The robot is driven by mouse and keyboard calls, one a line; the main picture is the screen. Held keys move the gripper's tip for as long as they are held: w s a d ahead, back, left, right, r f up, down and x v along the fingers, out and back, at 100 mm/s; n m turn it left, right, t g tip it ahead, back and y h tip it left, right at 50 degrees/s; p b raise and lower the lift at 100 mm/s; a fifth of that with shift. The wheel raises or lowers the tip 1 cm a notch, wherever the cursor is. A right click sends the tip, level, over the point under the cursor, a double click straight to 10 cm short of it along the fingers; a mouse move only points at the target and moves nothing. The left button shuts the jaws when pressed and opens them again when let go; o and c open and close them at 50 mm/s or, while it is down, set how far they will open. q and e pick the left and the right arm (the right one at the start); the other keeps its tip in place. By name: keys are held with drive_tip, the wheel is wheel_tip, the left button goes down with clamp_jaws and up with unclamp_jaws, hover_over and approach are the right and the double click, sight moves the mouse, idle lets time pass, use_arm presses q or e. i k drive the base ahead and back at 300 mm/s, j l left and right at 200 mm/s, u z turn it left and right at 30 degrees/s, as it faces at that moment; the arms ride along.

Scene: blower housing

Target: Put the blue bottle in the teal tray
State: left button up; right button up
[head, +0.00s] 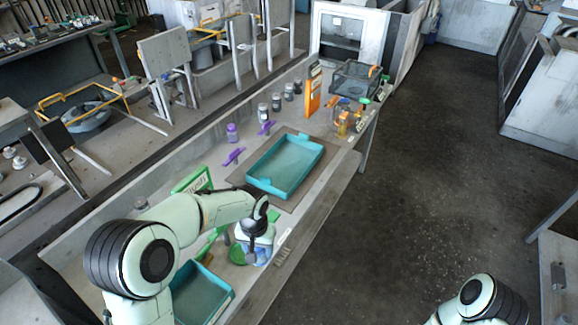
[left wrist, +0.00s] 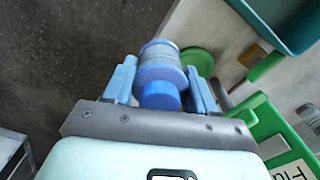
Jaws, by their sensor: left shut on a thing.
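My left gripper (head: 254,256) is shut on the blue bottle (head: 263,249) near the front edge of the bench. In the left wrist view the bottle (left wrist: 161,68), with a blue cap and a greyish clear body, sits between the two blue fingers of the gripper (left wrist: 162,85). Whether its base touches the bench is hard to tell. One teal tray (head: 257,181) lies empty on a dark mat, beyond the gripper. A second teal tray (head: 228,296) is at the near end, partly hidden by my left arm. My right gripper is out of view.
A green round lid-like thing (head: 237,254) and a green frame (head: 192,180) are near the gripper. Purple clamps (head: 234,156), small jars (head: 262,111), an orange upright thing (head: 312,92) and a black crate (head: 355,79) stand farther along the bench. Floor is open at right.

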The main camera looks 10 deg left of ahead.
sight(287, 166)
drive_tip(key=i+l+u, duration=0.1)
drive_tip(key=l, duration=0.2)
drive_tip(key=i+l+u, duration=0.2)
drive_tip(key=l, duration=0.35)
drive_tip(key=i+l+u, duration=0.5)
drive_tip(key=i+l, duration=0.3)
drive_tip(key=i+l+u, duration=0.45)
drive_tip(key=i+l, duration=0.4)
drive_tip(key=i, duration=0.1)
